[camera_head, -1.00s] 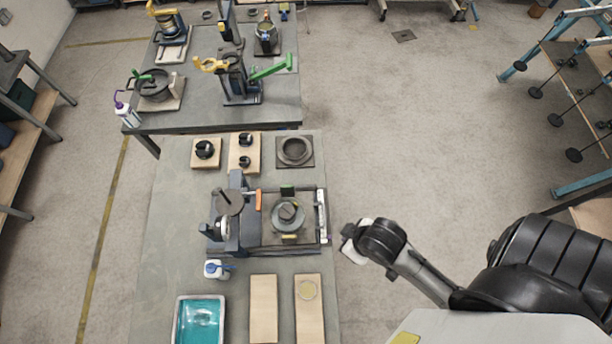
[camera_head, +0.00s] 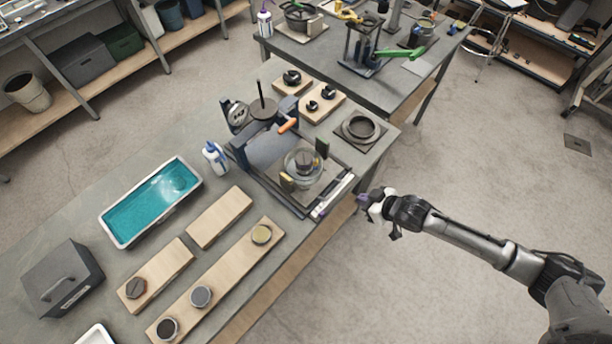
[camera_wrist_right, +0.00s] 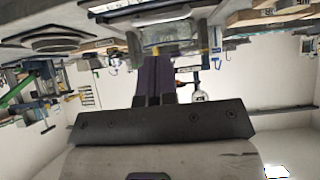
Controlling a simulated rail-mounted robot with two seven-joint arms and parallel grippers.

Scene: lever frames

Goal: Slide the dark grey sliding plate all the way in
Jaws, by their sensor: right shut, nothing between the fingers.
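The dark grey sliding plate (camera_head: 327,181) lies in a frame on the near table, reaching out to the right from under a dark blue-grey housing (camera_head: 270,150). A round clear dish with a dark piece (camera_head: 304,163) stands on the plate. A pale bar (camera_head: 333,196) runs along its right edge. My right gripper (camera_head: 366,201) is just off the table's right edge, beside that bar and apart from it. In the right wrist view its dark fingers (camera_wrist_right: 153,78) are together and empty, pointing at the apparatus. My left gripper is out of view.
A ring on a dark square plate (camera_head: 361,128) is behind the apparatus. A white-and-blue bottle (camera_head: 215,157), a teal tray (camera_head: 152,202) and wooden boards (camera_head: 220,217) are on its left and front. The floor on the right is clear around my right arm.

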